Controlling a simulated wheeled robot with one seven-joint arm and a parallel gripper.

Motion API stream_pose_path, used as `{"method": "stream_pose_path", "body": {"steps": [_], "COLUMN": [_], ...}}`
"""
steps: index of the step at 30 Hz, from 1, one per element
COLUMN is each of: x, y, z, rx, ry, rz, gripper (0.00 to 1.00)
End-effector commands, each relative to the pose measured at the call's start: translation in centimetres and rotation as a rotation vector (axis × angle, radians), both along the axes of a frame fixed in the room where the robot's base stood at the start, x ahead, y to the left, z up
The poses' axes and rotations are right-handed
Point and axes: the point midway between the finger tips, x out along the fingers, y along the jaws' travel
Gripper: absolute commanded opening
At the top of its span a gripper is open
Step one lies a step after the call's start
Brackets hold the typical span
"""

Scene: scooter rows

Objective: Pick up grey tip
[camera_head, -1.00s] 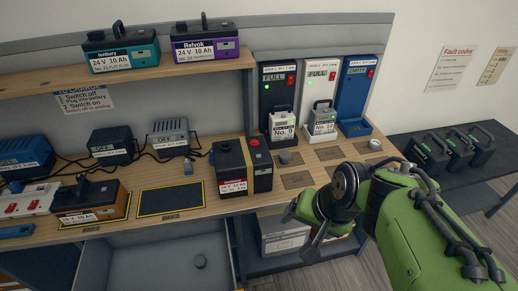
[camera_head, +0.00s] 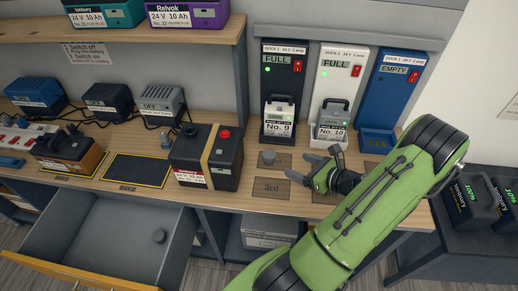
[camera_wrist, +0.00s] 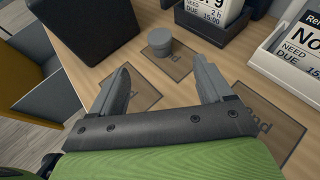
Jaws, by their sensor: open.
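A short grey round piece (camera_head: 268,158) stands upright on the wooden bench in front of the black dock. In the wrist view it shows as a grey cylinder (camera_wrist: 160,42) beyond my fingertips, roughly in line with the gap between them. My gripper (camera_head: 308,169) is open and empty, to the right of this piece and apart from it. Both fingers show in the wrist view (camera_wrist: 161,66).
The black dock (camera_head: 283,85), white dock (camera_head: 338,90) and blue dock (camera_head: 393,95) stand behind. A black battery with a tan band (camera_head: 207,157) stands left of the bench piece. The open drawer (camera_head: 105,240) juts out at front left. Marked plates lie on the bench.

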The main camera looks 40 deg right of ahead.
Motion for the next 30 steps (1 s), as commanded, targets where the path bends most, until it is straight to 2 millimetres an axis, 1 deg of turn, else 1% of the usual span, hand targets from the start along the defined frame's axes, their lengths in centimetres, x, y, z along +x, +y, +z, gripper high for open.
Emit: {"method": "stream_pose_path", "body": {"steps": [2, 4, 9, 13, 15, 19, 23, 25, 27, 30], "x": [0.2, 1.3, 5.3, 8.1, 9.0, 10.3, 12.6, 13.6, 14.2, 14.3], "y": [-0.2, -0.1, 0.1, 0.1, 0.1, 0.1, 0.1, 0.1, 0.1, 0.0], "z": [-0.3, -0.8, -2.6, -3.7, -4.0, -4.7, -6.0, -6.4, -6.5, -6.5], "rx": [0.016, 0.016, 0.013, 0.012, 0.013, 0.012, 0.009, 0.010, 0.012, 0.012], "ry": [-0.010, -0.010, -0.009, -0.007, -0.008, -0.006, -0.008, -0.006, -0.007, -0.006], "rz": [-0.017, -0.014, -0.010, -0.009, -0.011, -0.010, -0.009, -0.010, -0.011, -0.014], "gripper": [0.79, 0.79, 0.79, 0.79, 0.79, 0.79, 0.79, 0.79, 0.79, 0.79]}}
